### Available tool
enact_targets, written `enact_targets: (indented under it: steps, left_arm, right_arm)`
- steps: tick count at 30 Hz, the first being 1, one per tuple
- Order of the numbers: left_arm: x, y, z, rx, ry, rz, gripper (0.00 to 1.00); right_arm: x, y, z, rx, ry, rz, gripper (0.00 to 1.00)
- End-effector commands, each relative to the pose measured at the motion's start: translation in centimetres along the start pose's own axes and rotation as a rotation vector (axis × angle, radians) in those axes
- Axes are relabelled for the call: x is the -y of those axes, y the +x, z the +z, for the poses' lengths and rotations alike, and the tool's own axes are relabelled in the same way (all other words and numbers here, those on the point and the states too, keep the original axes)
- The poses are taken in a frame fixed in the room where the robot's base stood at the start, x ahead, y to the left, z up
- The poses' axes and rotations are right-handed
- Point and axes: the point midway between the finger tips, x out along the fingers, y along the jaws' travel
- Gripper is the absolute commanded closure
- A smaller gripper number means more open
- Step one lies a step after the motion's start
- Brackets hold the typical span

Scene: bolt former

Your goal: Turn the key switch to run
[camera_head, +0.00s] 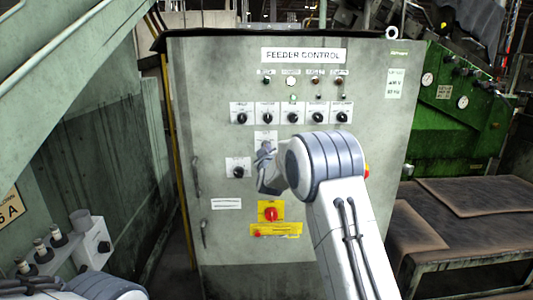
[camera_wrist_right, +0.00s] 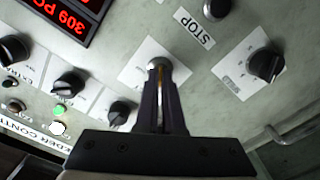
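The grey feeder control cabinet (camera_head: 225,75) stands upright in front of me. The key switch plate (camera_head: 265,136) is in the middle of its face, below the row of knobs, partly hidden by my right gripper. In the right wrist view the key switch (camera_wrist_right: 159,63) is a round silver lock on a white plate. My right gripper (camera_wrist_right: 161,78) points straight at it, with its tips at the lock and only a narrow gap between the fingers. A thin yellowish strip, seemingly the key, shows in that gap. My left gripper is out of view.
A black knob (camera_head: 238,171) sits left of the key switch. A row of black knobs (camera_head: 291,117) lies above. A red button on a yellow plate (camera_head: 270,213) is below. In the wrist view, a red display (camera_wrist_right: 70,18) and a STOP label (camera_wrist_right: 194,28) are close by.

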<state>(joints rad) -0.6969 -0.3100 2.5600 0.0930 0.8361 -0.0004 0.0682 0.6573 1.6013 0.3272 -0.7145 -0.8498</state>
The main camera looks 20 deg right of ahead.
Motion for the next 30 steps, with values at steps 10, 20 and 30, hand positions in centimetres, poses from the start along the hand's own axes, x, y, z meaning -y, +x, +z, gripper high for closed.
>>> enact_targets:
  steps: [10,20,30]
  left_arm:
    - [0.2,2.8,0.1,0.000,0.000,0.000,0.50]
    - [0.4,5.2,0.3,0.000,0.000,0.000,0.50]
    - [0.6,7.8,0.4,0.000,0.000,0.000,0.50]
  right_arm:
    - [0.2,0.0,0.2,-0.003,0.322,0.000,1.00]
    - [0.1,0.0,0.2,-0.003,0.635,-0.001,1.00]
    - [0.1,0.0,0.2,-0.003,0.959,-0.001,1.00]
